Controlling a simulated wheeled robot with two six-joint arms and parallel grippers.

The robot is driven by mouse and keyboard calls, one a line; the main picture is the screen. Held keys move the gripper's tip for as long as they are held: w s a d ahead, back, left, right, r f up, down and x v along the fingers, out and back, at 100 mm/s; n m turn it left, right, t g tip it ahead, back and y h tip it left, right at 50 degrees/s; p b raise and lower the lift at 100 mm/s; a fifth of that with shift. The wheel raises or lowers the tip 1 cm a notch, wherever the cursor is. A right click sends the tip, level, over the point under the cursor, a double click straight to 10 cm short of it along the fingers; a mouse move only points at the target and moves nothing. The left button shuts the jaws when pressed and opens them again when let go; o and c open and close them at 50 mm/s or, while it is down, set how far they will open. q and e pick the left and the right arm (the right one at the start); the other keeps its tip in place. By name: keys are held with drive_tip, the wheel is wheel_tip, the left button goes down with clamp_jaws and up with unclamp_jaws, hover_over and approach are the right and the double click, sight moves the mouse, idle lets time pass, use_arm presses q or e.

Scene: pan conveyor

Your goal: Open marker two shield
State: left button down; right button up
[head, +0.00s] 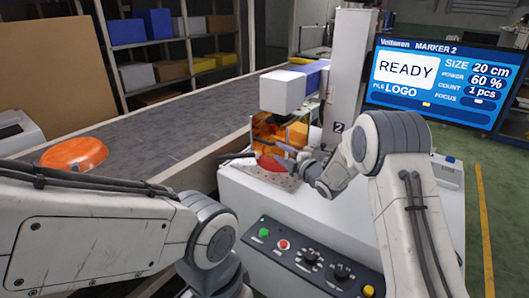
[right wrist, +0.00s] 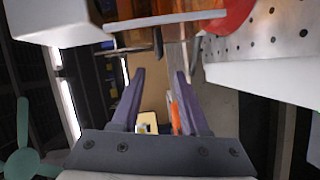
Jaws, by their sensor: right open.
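Marker two (head: 340,80) is the white machine with a "2" on its column. Its orange see-through shield (head: 270,132) stands below the marking head, in front of the work plate. A red pan (head: 268,163) shows partly on the plate. My right gripper (head: 284,155) is close to the shield's lower part. In the right wrist view the open fingers (right wrist: 160,75) point toward the shield's lower edge (right wrist: 165,20), with nothing between them. A short dark bar (right wrist: 158,42) hangs just beyond the fingertips. My left arm's gripper is out of view.
The conveyor (head: 180,120) runs behind on the left, with an orange pan (head: 74,154) on it. The screen (head: 432,83) reads READY, MARKER 2. A button panel (head: 310,262) is at the machine's front. Shelves with boxes stand behind.

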sight(264, 142)
drive_tip(key=p+x, duration=0.1)
drive_tip(key=x, duration=0.9)
drive_tip(key=shift+w, duration=0.3)
clamp_jaws()
idle(1.1)
